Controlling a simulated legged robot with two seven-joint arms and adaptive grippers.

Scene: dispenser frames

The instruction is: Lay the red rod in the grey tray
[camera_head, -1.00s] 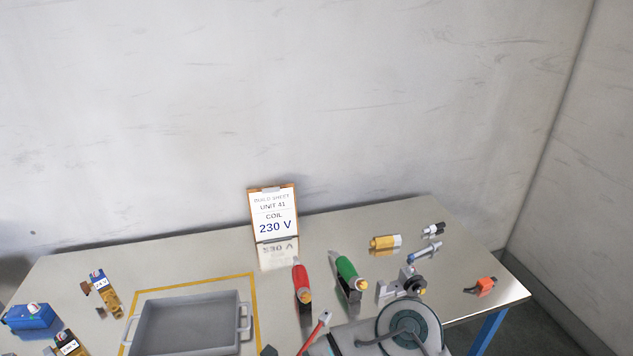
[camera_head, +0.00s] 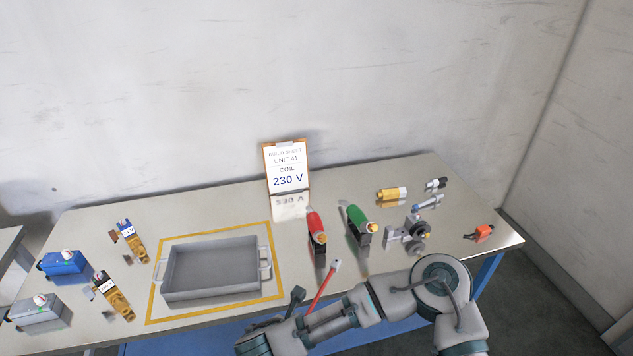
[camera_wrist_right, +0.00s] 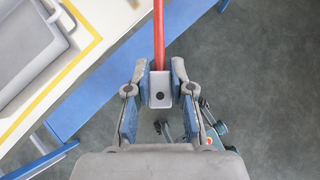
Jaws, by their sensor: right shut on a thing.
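The red rod (camera_head: 324,285) has a pale tip and stands up at a slant in front of the table's front edge. My right gripper (camera_wrist_right: 160,84) is shut on the silver block at the rod's end, with the red shaft (camera_wrist_right: 159,35) running away from the fingers. In the head view my right gripper (camera_head: 298,306) is low, to the right of the tray and partly hidden by its own hand. The grey tray (camera_head: 215,300) lies empty inside a yellow outline on the table, left of the rod. Its corner (camera_wrist_right: 62,45) shows at the left of the right wrist view. My left gripper is out of view.
A red cylinder (camera_head: 316,222) and a green cylinder (camera_head: 357,219) stand right of the tray. A build sheet sign (camera_head: 287,170) stands behind. Blue (camera_head: 64,264) and grey (camera_head: 40,313) boxes and small parts lie left. A yellow cylinder (camera_head: 391,194) and metal parts lie right.

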